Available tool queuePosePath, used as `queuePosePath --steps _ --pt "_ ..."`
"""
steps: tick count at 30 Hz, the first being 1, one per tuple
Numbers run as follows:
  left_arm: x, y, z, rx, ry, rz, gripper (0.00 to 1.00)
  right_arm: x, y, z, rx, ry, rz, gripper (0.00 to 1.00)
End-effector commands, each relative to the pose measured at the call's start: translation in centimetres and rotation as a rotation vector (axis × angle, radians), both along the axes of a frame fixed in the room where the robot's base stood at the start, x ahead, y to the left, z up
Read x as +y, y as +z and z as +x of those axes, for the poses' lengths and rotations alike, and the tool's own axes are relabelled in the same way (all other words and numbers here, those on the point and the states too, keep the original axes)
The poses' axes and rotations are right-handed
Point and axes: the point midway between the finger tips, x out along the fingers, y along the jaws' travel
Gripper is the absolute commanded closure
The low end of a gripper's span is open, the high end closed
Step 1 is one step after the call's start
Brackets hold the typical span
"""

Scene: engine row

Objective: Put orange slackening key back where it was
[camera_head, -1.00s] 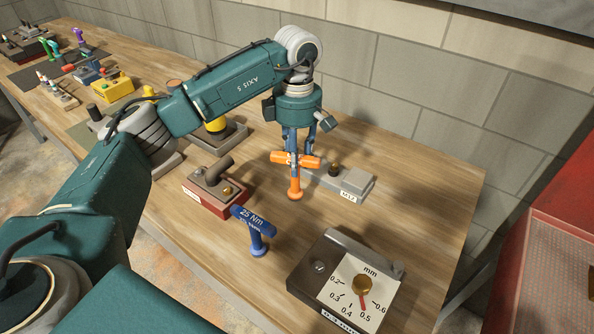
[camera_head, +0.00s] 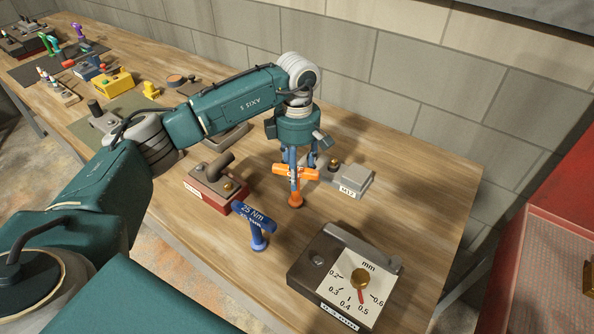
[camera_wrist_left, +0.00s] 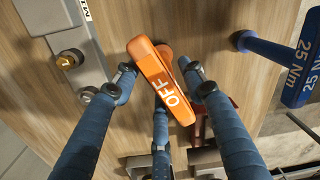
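The orange slackening key (camera_head: 296,174) is a T-shaped tool with "OFF" on its handle, which shows in the left wrist view (camera_wrist_left: 161,84). I cannot tell whether the foot touches the wood. My right gripper is not in view.
The blue 25 Nm key (camera_head: 257,226) stands front left of the orange key. The grey M12 block (camera_head: 352,182) is just behind right. A red-based block (camera_head: 214,187) lies left, and a dial gauge (camera_head: 345,279) front right. Bare table (camera_head: 425,205) lies right.

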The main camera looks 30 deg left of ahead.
Motion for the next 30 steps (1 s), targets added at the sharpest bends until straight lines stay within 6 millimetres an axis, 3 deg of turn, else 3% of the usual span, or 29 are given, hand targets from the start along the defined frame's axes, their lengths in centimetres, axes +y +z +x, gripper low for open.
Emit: queuePosePath --steps 10,12,24,30 --pt "0.0 0.6 0.0 0.000 0.001 0.000 0.55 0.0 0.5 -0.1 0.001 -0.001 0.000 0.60" --pt "0.0 0.9 0.1 -0.003 0.000 0.000 0.55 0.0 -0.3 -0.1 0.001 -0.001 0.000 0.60" --pt "0.1 9.0 0.5 -0.006 0.001 0.000 0.55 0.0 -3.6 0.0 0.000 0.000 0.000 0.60" --pt "0.2 11.7 0.4 -0.001 0.001 0.000 0.55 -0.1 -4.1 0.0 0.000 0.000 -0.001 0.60"
